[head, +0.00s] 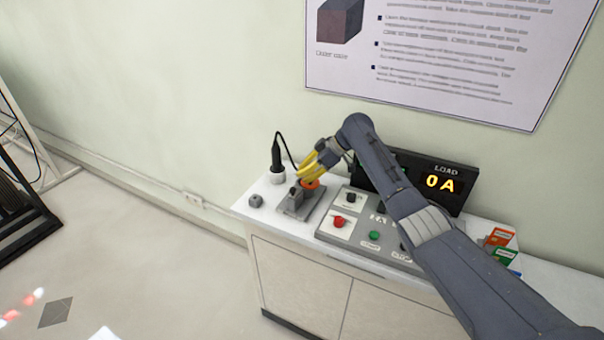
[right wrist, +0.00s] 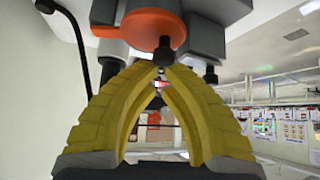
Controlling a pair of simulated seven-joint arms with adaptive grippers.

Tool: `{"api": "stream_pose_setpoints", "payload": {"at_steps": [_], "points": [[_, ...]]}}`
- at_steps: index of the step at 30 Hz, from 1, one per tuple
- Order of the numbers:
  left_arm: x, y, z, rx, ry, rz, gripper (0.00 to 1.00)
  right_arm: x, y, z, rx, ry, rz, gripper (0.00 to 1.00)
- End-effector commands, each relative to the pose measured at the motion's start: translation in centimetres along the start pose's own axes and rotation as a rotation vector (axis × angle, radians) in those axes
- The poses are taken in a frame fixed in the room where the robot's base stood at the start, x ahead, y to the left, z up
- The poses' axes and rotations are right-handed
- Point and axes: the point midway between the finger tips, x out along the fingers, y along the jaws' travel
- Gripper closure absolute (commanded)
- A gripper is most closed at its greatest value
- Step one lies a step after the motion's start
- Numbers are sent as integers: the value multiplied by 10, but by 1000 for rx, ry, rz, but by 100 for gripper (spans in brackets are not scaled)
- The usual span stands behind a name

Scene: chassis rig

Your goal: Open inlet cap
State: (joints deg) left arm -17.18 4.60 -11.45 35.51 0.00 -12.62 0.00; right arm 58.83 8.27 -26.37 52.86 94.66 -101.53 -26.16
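A small grey device (head: 296,201) stands on the left part of the cabinet top. An orange disc (head: 311,184), apparently the inlet cap, is on its right side. It also shows in the right wrist view (right wrist: 140,30) with a darker stub (right wrist: 165,52) at its middle. My right gripper (head: 301,174) has yellow fingers at the disc. In the right wrist view the fingertips (right wrist: 164,68) come close together beside the stub. I cannot tell whether they touch or grip it. My left gripper is not in view.
A control panel (head: 333,241) with knobs and buttons lies to the right of the device, under my right arm. A black display (head: 447,184) reads "LOAD 0 A". A black probe (head: 276,158) with a cable stands behind the device. A grey knob (head: 256,200) is at the left edge. Small boxes (head: 500,238) stand at right.

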Motion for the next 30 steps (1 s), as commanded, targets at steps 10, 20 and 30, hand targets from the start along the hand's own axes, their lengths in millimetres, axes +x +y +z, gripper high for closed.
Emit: {"api": "stream_pose_setpoints", "payload": {"at_steps": [10, 20, 30], "points": [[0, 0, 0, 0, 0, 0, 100, -12, -2, 15, 2, -3, 4, 100], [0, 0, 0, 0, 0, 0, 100, -26, 1, 31, 3, -1, 3, 100], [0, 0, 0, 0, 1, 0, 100, -38, 11, 46, 5, -3, 3, 100]]}}
